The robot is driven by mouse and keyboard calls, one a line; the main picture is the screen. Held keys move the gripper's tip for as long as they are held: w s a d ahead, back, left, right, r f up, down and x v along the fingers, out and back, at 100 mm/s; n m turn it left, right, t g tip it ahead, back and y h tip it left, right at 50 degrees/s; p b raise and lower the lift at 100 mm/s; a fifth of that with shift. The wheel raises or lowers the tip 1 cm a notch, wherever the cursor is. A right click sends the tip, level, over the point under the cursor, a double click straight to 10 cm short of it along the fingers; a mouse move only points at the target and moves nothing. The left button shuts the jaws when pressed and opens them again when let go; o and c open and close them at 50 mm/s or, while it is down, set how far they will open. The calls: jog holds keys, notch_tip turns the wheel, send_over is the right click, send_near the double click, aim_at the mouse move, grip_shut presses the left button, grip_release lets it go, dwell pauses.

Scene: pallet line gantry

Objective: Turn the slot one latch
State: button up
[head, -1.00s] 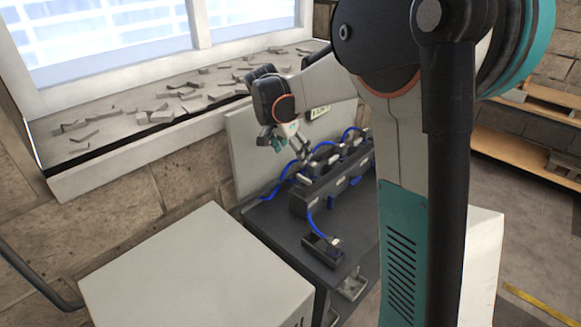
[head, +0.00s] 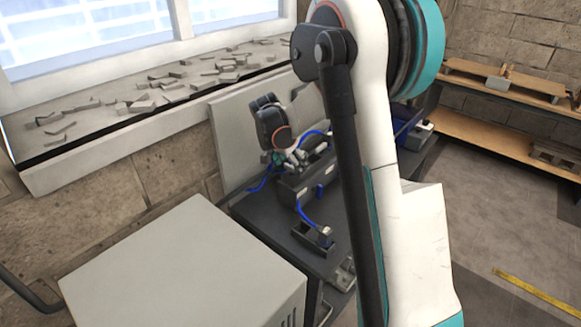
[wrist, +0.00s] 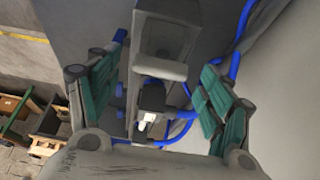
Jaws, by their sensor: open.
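A dark connector block (head: 290,193) with blue cables stands on the dark bench by the wall. My gripper (head: 290,158) is just above its far end in the head view. In the wrist view my gripper (wrist: 158,98) is open, with teal fingers left and right. A dark housing (wrist: 163,50) and a small dark part with a white tip (wrist: 147,120) lie between the fingers, with no clear contact. Blue knobs show beside that part. I cannot tell for sure which piece is the slot one latch. My wrist hides part of the block in the head view.
A dark plug box (head: 313,237) on a blue cable lies at the bench's front. A pale cabinet (head: 185,265) stands before the bench. A grey panel (head: 235,135) rises behind it. Wooden shelving (head: 500,140) stands at the right, with open floor before it.

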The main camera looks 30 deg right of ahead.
jog(key=shift+d+f, duration=0.1)
jog(key=shift+f, duration=0.1)
jog(key=c, duration=1.1)
jog(key=shift+o, duration=0.2)
